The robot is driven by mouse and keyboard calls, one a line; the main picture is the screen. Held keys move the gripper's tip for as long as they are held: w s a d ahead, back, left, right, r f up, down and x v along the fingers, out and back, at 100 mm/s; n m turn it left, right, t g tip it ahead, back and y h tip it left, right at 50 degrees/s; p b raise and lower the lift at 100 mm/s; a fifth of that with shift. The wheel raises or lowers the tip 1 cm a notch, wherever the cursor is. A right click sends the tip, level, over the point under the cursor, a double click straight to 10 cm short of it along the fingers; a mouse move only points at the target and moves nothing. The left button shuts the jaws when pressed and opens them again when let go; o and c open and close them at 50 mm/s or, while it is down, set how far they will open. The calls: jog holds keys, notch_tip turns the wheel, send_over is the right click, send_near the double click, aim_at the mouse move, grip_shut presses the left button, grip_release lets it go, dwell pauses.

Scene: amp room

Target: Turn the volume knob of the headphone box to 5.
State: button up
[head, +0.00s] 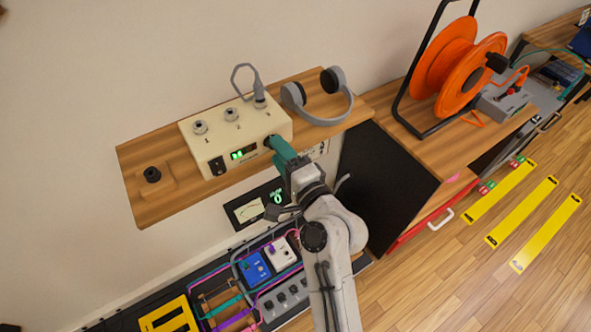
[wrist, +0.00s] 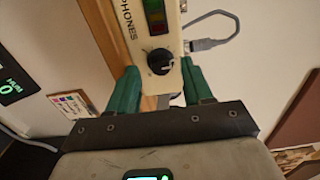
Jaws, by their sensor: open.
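The headphone box (head: 222,135) is a cream box on a wooden wall shelf. Its black volume knob (wrist: 160,62) sits on the front panel, below the word "PHONES" and a coloured level display (wrist: 155,15) in the wrist view. In the head view my gripper (head: 275,145) reaches the right end of the box front and mostly hides the knob. In the wrist view the green fingers of my gripper (wrist: 159,70) are apart, one on each side of the knob in the picture. I cannot tell whether they touch it. The knob's setting is too small to read.
A grey cable (head: 243,75) is plugged into the box top. Headphones (head: 320,98) lie right of it on the shelf (head: 140,205). Below, a panel display (head: 277,197) shows a green 0. An orange cable reel (head: 450,65) stands on a bench to the right.

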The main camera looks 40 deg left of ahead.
jog(key=b+v, duration=0.1)
jog(key=v, duration=0.8)
jog(key=shift+d+b, duration=0.2)
jog(key=shift+b, duration=0.1)
jog(key=s+d+f+n+h, duration=0.1)
jog(key=d+f+h, duration=0.2)
jog(key=d+f, duration=0.35)
jog(key=s+d+f+n+g+h, duration=0.1)
jog(key=s+d+f+h, duration=0.15)
jog(key=d, duration=0.75)
jog(key=s+d+f+n+h, duration=0.1)
jog(key=d+f+n+h, duration=0.1)
jog(key=d+f+h, duration=0.35)
jog(key=s+d+f+g+h, duration=0.1)
jog(key=s+d+g+h, duration=0.1)
jog(key=s+d, duration=0.6)
jog(key=s+d+f+g+h, duration=0.2)
jog(key=s+d, duration=0.6)
jog(key=d, duration=0.7)
jog(key=shift+s+d+g+h, duration=0.25)
jog(key=shift+d+g+h, duration=0.15)
jog(key=shift+h, duration=0.5)
